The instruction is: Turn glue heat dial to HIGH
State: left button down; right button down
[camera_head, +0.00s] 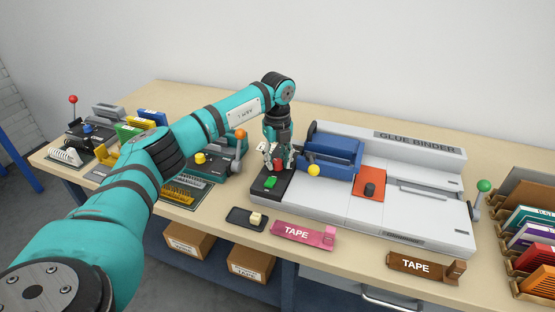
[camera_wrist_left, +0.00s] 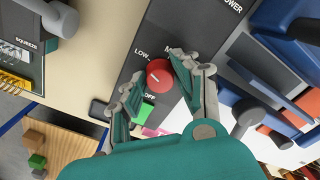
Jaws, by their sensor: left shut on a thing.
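The glue binder (camera_head: 420,205) stands on the bench, with a black control panel (camera_head: 288,190) at its left end. The red heat dial (camera_wrist_left: 160,75) on that panel has LOW, a partly hidden label starting with M, and OFF around it. No HIGH label shows. A short white mark is on the dial; I cannot tell exactly which label it points to. My left gripper (camera_head: 277,165) is over the panel, its fingers (camera_wrist_left: 158,88) shut around the dial's sides. A green switch (camera_head: 270,183) sits in front of the dial and also shows in the left wrist view (camera_wrist_left: 146,111). My right gripper is out of view.
A blue clamp with a yellow knob (camera_head: 314,170) is close right of my gripper. A punch with an orange-knobbed lever (camera_head: 240,134) stands to the left. A pink tape dispenser (camera_head: 303,235) and a small black tray (camera_head: 245,219) lie in front.

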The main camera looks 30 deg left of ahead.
pick_arm(q)
jog(key=shift+m, duration=0.3)
jog(key=m, duration=0.2)
jog(key=shift+r+m+p, duration=0.1)
jog(key=shift+m+p, duration=0.2)
jog(key=shift+p, duration=0.1)
jog(key=m, duration=0.3)
jog(key=shift+m, duration=0.4)
jog(key=m, duration=0.7)
jog(key=shift+p, duration=0.3)
jog(key=m, duration=0.3)
jog(key=shift+m, duration=0.4)
jog(key=m, duration=0.3)
jog(key=shift+m, duration=0.3)
jog(key=m, duration=0.6)
jog(key=shift+b, duration=0.4)
jog(key=shift+m, duration=0.3)
